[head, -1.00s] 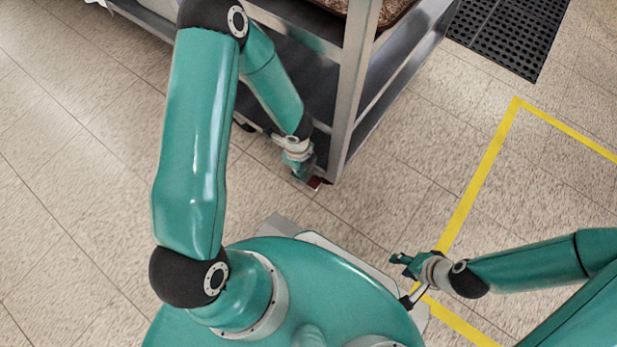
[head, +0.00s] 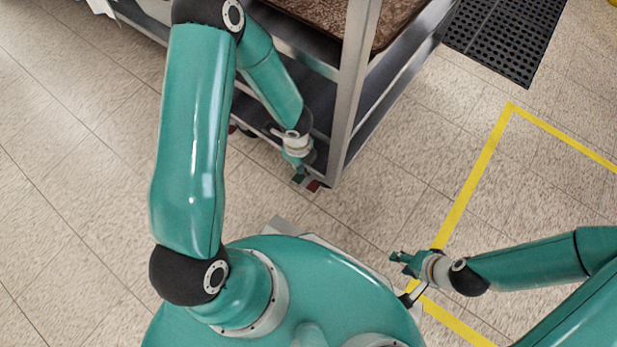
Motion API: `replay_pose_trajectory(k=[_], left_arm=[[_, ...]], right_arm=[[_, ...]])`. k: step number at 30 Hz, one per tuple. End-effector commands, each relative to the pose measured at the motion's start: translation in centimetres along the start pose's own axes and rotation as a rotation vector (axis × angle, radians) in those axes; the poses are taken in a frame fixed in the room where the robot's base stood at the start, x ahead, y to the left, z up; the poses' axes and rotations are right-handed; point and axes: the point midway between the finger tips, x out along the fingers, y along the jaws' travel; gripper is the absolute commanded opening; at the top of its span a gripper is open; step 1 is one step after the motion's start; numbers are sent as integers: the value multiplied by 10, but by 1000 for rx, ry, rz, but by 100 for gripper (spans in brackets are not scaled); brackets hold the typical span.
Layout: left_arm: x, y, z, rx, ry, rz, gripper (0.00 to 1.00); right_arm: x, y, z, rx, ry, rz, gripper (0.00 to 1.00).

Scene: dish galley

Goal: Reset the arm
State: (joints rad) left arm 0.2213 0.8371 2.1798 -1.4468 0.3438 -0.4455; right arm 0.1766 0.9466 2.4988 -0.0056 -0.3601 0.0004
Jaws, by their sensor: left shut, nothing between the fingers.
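My left arm comes up from my base and bends down at the elbow. Its gripper (head: 299,178) hangs low beside the near corner post of a metal cart, pointing down, shut and empty. From this angle I cannot tell whether it touches the cart. My right gripper (head: 399,260) is at the right of my base, pointing left over the floor near a yellow line. It is small in the view; nothing shows in it, and I cannot tell how far its fingers are apart.
The metal cart (head: 352,95) stands close ahead, with a brown textured item (head: 400,22) on its upper shelf. A black perforated mat (head: 508,38) lies at the back right. Yellow floor tape (head: 478,172) runs at the right. The tiled floor at the left is clear.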

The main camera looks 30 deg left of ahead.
Motion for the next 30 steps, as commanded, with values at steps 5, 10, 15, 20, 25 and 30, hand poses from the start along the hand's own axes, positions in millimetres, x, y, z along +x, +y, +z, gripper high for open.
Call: replay_pose_trajectory(k=[5, 10, 15, 20, 25, 30], left_arm=[[-8, 0, 0, 0, 0, 0, 0], [-7, 0, 0, 0, 0, 0, 0], [-7, 0, 0, 0, 0, 1, 0], [-7, 1, -2, 6, 1, 3, 0], [0, 27, -22, -26, 34, 74, 0], [1, 74, -74, -323, 170, 212, 0]], right_arm=[[-6, -2, 0, 0, 0, 0, 40], [-6, -2, 0, 0, 0, 0, 40], [-6, -2, 0, 0, 0, 0, 40], [-6, -2, 0, 0, 0, 0, 40], [-7, -2, 0, 0, 0, 0, 40], [-8, -3, 0, 0, 0, 0, 40]])
